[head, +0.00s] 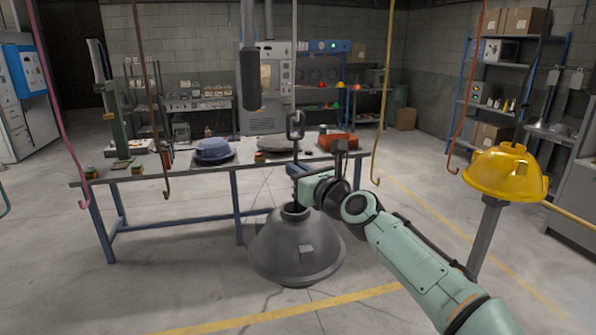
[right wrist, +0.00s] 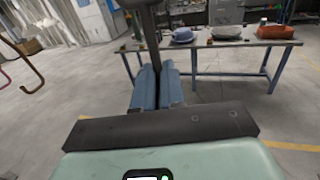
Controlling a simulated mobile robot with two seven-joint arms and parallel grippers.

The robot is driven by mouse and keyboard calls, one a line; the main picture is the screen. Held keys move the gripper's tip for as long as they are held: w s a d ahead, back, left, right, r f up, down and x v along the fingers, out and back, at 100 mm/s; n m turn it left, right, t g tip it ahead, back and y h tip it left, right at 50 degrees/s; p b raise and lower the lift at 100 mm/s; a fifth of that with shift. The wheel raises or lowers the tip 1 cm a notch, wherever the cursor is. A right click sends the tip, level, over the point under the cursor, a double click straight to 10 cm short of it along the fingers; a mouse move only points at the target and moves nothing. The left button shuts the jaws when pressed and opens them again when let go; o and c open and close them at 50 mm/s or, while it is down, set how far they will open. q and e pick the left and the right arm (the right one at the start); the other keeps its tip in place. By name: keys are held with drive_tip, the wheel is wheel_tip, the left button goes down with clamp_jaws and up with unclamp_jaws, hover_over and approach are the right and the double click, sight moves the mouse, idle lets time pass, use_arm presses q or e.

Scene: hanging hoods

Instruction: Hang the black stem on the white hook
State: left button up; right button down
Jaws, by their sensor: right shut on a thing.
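The black stem (head: 295,160) stands upright above a dark grey hood (head: 297,248) and ends in an open loop (head: 295,125) at the top. My right gripper (head: 299,172) is shut on the stem between loop and hood, and the hood hangs below it. In the right wrist view the blue fingers (right wrist: 159,87) close around the dark stem (right wrist: 149,35). A thin pale line (head: 294,55), perhaps the white hook's rod, comes down above the loop. I cannot make out its hook end or tell whether it touches the loop. My left gripper is not in view.
Pink (head: 84,203), brown (head: 166,192), yellow (head: 375,181) and orange-red (head: 453,170) hooks hang around. A dark cylinder (head: 250,80) hangs nearby. A workbench (head: 190,180) stands behind the hood. A yellow hood (head: 505,172) is at right. Open floor lies in front.

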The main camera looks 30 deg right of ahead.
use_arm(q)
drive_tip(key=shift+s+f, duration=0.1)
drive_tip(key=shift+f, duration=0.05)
use_arm(e)
drive_tip(key=c, duration=1.1)
unclamp_jaws()
use_arm(q)
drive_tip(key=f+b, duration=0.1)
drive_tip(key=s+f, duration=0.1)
drive_tip(key=b, duration=0.1)
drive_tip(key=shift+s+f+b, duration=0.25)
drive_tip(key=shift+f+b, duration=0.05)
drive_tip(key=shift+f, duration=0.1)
use_arm(e)
drive_tip(key=s, duration=1.3)
drive_tip(key=shift+s+d, duration=0.25)
drive_tip(key=shift+s, duration=0.05)
